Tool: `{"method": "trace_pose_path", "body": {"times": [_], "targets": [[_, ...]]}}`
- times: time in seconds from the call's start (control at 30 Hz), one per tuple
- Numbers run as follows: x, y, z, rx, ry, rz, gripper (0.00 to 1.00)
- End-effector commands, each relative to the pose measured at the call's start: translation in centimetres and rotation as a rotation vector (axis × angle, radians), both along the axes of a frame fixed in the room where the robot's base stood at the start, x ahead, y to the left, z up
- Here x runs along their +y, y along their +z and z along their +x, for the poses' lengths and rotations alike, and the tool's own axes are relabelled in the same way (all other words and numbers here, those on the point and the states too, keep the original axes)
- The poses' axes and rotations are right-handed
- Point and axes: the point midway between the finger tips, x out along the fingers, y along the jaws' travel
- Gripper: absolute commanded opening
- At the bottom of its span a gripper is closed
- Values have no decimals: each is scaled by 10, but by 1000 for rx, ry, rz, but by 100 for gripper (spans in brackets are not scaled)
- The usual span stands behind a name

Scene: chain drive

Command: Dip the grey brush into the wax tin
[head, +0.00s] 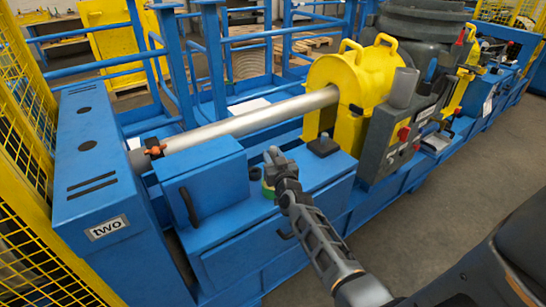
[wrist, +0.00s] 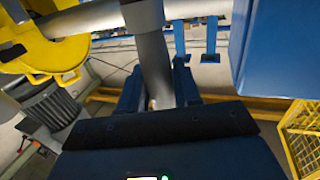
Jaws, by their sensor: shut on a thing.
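My gripper (head: 277,168) is over the blue machine bed, at the end of my arm, which reaches in from the lower right. In the wrist view its two dark fingers (wrist: 158,95) are shut on the grey brush (wrist: 153,60), a thick grey shaft standing up between them. The brush's lower end is hidden by my gripper. A green tin (head: 267,190), which looks like the wax tin, sits on the bed right by my gripper and is partly covered by it. I cannot tell whether the brush touches the tin or is inside it.
A long steel shaft (head: 250,116) runs above the bed into a yellow housing (head: 350,75). A blue box (head: 205,186) stands left of my gripper. A black block (head: 323,146) lies to its right. A yellow mesh fence (head: 25,110) is at the far left.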

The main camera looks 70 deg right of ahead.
Motion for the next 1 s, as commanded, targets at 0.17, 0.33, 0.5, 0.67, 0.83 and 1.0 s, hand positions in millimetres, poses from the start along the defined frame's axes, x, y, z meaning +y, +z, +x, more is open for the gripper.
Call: {"method": "trace_pose_path", "body": {"times": [0.17, 0.33, 0.5, 0.67, 0.83, 1.0], "targets": [[0, -2, 0, 0, 0, 0, 2], [0, -4, 0, 0, 0, 0, 2], [0, -6, 0, -1, 0, -1, 2], [0, -8, 0, -1, 0, -1, 2], [0, -9, 0, -1, 0, -1, 2], [0, -11, 0, -1, 0, -1, 2]]}}
